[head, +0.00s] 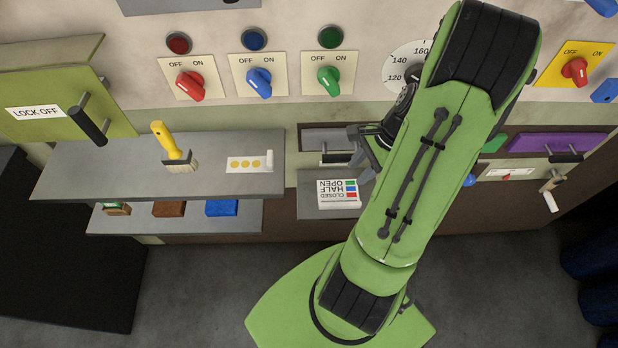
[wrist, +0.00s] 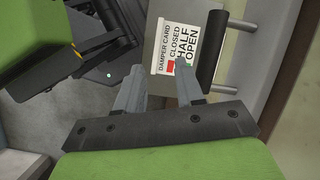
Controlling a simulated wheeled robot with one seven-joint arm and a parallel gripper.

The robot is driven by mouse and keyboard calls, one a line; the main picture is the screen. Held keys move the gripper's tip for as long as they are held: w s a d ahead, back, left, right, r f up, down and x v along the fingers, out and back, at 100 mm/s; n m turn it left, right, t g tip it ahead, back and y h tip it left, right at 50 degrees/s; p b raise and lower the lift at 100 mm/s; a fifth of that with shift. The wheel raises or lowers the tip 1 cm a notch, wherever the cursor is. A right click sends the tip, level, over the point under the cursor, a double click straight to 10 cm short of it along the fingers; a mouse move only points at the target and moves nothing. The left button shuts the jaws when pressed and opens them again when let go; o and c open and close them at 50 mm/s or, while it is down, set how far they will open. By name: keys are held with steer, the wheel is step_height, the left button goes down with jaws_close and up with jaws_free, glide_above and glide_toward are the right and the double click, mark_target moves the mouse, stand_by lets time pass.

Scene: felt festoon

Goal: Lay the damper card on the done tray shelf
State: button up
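The damper card (head: 338,194) is a white card with CLOSED, HALF, OPEN and coloured squares. It lies on a small grey lower shelf (head: 307,207) left of my arm in the head view. In the wrist view the damper card (wrist: 174,42) appears beyond my fingertips. My gripper (wrist: 158,72) is open, with an empty gap between the fingers; the right finger overlaps the card's lower edge in the picture. Contact cannot be told. In the head view my gripper (head: 362,152) is above and right of the card, partly hidden by my arm. No label identifies the done tray shelf.
A black bar handle (wrist: 209,47) stands close right of the card in the wrist view. A wide grey shelf (head: 90,172) at left holds a yellow brush (head: 172,147) and a dotted card (head: 249,163). A lower shelf (head: 150,222) holds several blocks.

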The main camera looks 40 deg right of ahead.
steer(key=w+a+r+n+h, duration=0.2)
steer(key=w+a+r+n, duration=0.1)
steer(key=a+r+n, duration=0.5)
steer(key=s+a+r+n+t+h, duration=0.1)
steer(key=s+a+r+n+t, duration=0.2)
steer(key=s+a+r+n, duration=0.4)
steer(key=a+r+n, duration=0.4)
steer(key=a+n, duration=0.2)
steer(key=shift+h, duration=0.4)
steer(key=shift+s+r, duration=0.1)
steer(key=shift+r, duration=0.1)
step_height(320, 180, up, 8)
steer(key=p, duration=0.7)
steer(key=shift+f+p, duration=0.25)
steer(key=shift+p, duration=0.05)
